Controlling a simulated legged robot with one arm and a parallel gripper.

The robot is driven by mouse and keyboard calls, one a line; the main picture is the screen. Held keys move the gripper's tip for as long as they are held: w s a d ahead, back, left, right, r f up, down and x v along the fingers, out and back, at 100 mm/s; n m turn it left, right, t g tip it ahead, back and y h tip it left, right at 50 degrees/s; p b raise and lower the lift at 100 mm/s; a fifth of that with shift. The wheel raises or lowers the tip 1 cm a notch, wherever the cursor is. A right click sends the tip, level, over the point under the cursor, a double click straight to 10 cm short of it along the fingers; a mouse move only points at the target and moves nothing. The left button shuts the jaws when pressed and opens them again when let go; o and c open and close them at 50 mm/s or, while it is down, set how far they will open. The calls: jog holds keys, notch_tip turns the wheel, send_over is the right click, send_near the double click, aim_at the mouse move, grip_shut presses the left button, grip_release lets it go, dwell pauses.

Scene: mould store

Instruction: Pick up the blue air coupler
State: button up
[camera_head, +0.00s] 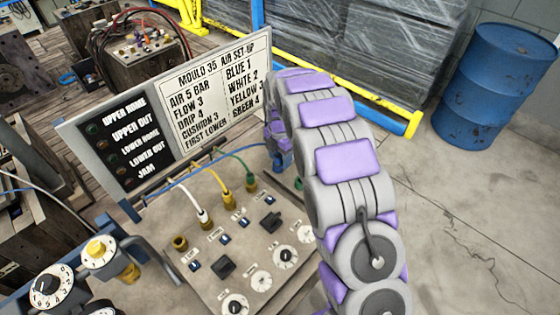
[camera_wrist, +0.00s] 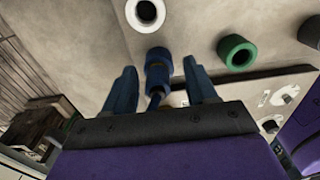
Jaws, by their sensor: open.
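The blue air coupler (camera_wrist: 157,68) shows in the wrist view as a short dark blue cylinder, with a narrower part running down toward my palm. My gripper (camera_wrist: 160,80) is open, with one dark blue finger on each side of the coupler. I see gaps between the fingers and the coupler, so neither appears to touch it. In the head view my gripper (camera_head: 279,157) is small and partly covered by my arm, above the right back of the control panel (camera_head: 205,275). I cannot separate the coupler from my fingers there.
Hoses with white (camera_head: 203,217), yellow (camera_head: 228,200) and green (camera_head: 250,182) couplers stand on the panel left of my gripper. A sign board (camera_head: 175,105) rises behind them. In the wrist view a green ring (camera_wrist: 237,51) and a white ring (camera_wrist: 146,13) are close by.

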jog(key=shift+a, duration=0.7)
jog(key=c, duration=0.3)
jog(key=shift+c, duration=0.7)
jog(key=shift+d, duration=0.5)
jog(key=c, duration=0.5)
jog(key=shift+c, duration=0.5)
jog(key=shift+a, duration=0.15)
grip_shut()
jog(key=shift+a, duration=0.1)
